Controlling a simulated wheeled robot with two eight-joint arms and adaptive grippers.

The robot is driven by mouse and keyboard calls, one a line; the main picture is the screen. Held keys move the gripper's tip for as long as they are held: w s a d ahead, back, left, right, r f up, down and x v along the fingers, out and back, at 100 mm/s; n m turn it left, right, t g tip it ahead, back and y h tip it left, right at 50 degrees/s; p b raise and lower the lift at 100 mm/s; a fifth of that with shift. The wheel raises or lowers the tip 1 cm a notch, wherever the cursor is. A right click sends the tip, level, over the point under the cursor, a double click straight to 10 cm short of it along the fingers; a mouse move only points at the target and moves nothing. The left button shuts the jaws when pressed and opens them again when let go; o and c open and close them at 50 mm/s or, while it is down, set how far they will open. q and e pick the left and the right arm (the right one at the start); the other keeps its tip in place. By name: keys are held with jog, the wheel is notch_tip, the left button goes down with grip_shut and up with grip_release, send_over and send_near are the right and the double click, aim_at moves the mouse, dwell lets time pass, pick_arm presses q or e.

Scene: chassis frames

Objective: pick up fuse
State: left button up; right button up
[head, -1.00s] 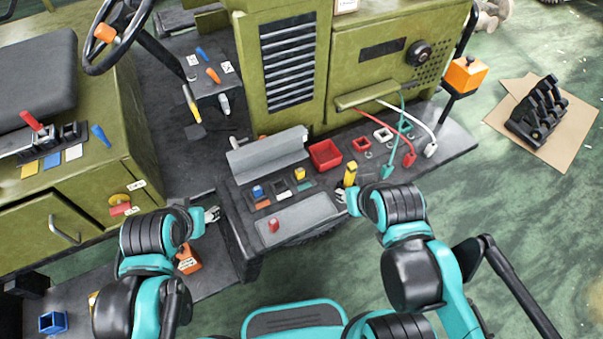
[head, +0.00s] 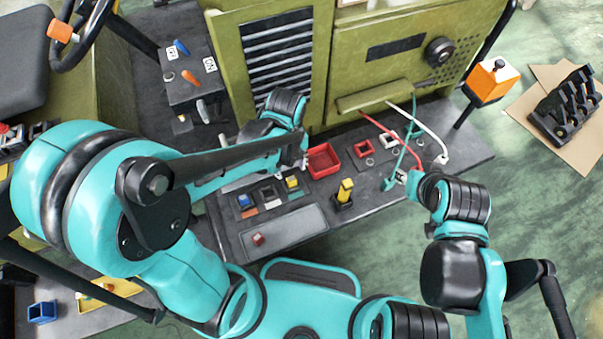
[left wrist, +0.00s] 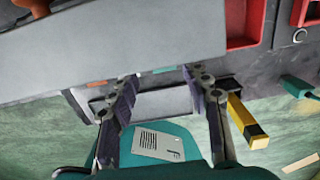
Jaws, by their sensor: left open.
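I cannot tell for sure which piece is the fuse. Small blue (head: 243,200) and yellow (head: 292,183) blocks sit in dark holders on the shelf. A yellow upright piece (head: 344,190) stands to their right and also shows in the left wrist view (left wrist: 246,120). An orange piece (left wrist: 32,6) shows partly behind a grey cover (left wrist: 120,45).
The red tray (head: 322,172) lies behind the yellow upright. Red, teal and white cables hang at the right, by a white-ended plug (head: 440,160). My left arm hides much of the shelf's left part.

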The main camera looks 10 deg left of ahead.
aim_at(291, 178)
pick_arm(q)
notch_tip(291, 178, down, 2)
jog(key=shift+f+b, duration=0.1)
jog(key=shift+b, duration=0.35)
notch_tip(291, 178, down, 5)
jog(key=b, duration=0.2)
jog(key=shift+f+b, duration=0.2)
jog(key=shift+b, duration=0.15)
jog(key=shift+r, duration=0.1)
jog(key=shift+c, duration=0.6)
jog(key=c, duration=0.9)
